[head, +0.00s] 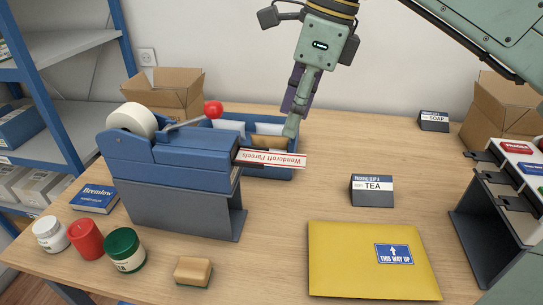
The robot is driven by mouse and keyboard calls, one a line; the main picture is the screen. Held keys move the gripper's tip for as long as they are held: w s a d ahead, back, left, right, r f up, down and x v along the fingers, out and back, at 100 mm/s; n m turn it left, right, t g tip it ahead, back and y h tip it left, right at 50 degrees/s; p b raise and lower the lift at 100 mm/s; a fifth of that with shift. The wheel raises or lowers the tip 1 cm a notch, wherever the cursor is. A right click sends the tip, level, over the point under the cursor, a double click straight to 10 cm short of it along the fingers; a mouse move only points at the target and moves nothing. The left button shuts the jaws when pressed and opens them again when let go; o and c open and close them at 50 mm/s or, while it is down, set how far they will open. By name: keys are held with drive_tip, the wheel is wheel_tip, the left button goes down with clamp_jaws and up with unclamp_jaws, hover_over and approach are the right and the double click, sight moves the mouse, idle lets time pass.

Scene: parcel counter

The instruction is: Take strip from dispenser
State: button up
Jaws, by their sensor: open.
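The blue tape dispenser (178,160) stands at the left of the counter on a grey stand. It has a white roll and a lever with a red knob (213,108). A white strip (271,158) with red borders and lettering sticks out of its right end. My gripper (292,118) is open and points down above and behind the strip's free end. It looks empty. Whether a fingertip touches the strip or the tray behind it cannot be told from this view.
A blue divided tray (282,173) stands behind the strip. Jars (124,250), a sponge (193,271) and a book (94,198) sit front left. A label rack (500,215) stands right.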

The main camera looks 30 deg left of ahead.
sight(284, 159)
drive_tip(key=x, duration=0.2)
drive_tip(key=b+x, duration=0.1)
drive_tip(key=x, duration=0.3)
drive_tip(key=shift+w+d+f, duration=0.1)
drive_tip(key=shift+d+f, duration=0.2)
drive_tip(key=shift+d, duration=0.05)
drive_tip(key=shift+a+f+b, duration=0.2)
drive_tip(key=shift+f+b, duration=0.35)
drive_tip(key=shift+f, duration=0.15)
drive_tip(key=shift+c, duration=0.4)
drive_tip(key=c, duration=0.4)
drive_tip(key=shift+c, duration=0.2)
